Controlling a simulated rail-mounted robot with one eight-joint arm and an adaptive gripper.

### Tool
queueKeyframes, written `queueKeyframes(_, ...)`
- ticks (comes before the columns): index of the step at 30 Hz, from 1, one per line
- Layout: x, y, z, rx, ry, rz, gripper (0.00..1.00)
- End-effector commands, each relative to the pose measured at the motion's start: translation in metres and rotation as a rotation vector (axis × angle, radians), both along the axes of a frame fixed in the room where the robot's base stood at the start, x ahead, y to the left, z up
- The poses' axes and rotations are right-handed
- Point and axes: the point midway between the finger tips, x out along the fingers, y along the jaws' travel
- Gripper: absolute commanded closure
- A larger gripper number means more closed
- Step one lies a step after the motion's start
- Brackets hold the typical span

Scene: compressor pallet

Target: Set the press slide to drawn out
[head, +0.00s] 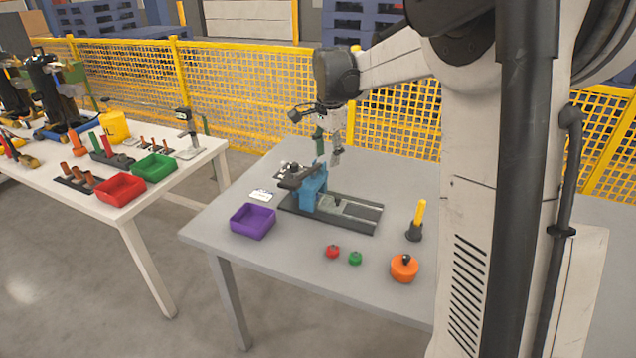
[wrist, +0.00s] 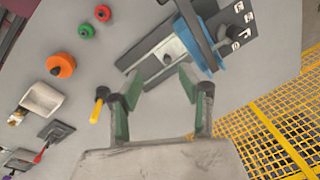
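The press has a blue body (head: 312,190) with a dark lever on top, standing on a long dark base (head: 365,220). The grey press slide (head: 340,207) lies in the base, to the right of the blue body. In the wrist view the slide (wrist: 151,68) shows below the blue body (wrist: 196,45), with a small round knob (wrist: 167,60) on it. My gripper (head: 328,157) is above and behind the press in the head view. In the wrist view my gripper (wrist: 160,78) is open, its green-padded fingers apart, nothing between them. The fingertips appear near the slide; contact cannot be told.
A purple bin (head: 253,221) stands left of the press. In front are a red knob piece (head: 332,251), a green one (head: 355,258) and an orange round piece (head: 404,268). A yellow-handled tool (head: 417,220) stands to the right. A yellow fence (head: 240,95) runs behind the table.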

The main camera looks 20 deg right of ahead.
Motion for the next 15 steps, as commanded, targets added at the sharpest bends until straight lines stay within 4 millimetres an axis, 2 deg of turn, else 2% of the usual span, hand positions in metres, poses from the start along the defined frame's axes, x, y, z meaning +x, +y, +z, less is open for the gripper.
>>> queueKeyframes(1,0.011,-0.009,-0.008,0.007,0.014,-0.043,0.62)
queueKeyframes(6,0.036,-0.034,-0.034,0.028,0.064,-0.182,0.62)
queueKeyframes(10,0.047,-0.046,-0.048,0.037,0.090,-0.251,0.62)
queueKeyframes(15,0.052,-0.052,-0.057,0.042,0.102,-0.288,0.62)
